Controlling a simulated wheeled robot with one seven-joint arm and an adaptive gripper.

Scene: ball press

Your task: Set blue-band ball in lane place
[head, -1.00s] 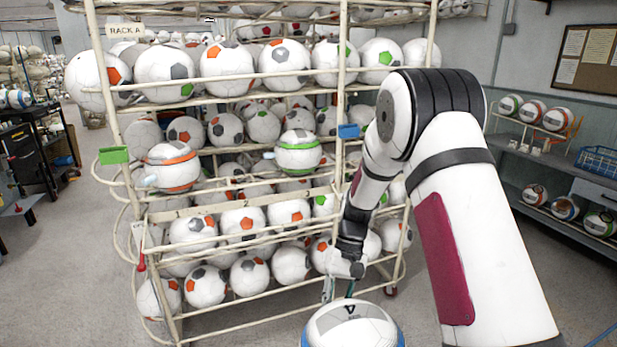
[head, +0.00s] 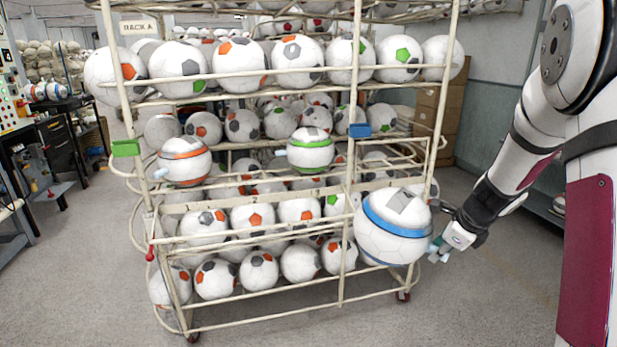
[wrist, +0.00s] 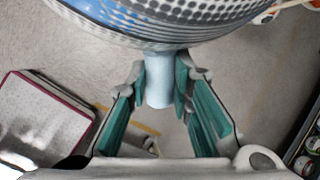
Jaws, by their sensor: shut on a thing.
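The blue-band ball (head: 388,243) is white with a blue band and a grey top patch. It is held in front of the rack's right end, clear of the floor. My gripper (head: 438,249) is at its right side. In the wrist view, the teal-padded fingers are shut on a pale blue stem (wrist: 158,88) sticking out of the ball (wrist: 200,22). On the rack's middle level sit an orange-band ball (head: 186,168) and a green-band ball (head: 310,157), each with a pale stem pointing left. A blue tag (head: 359,130) and a green tag (head: 126,147) are on the rack.
The rack (head: 357,70) has pale tube rails and wheels, with many plain balls on its other levels. The middle level's front, right of the green-band ball, shows no banded ball. A dark workbench (head: 65,155) stands at left. Floor in front is open.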

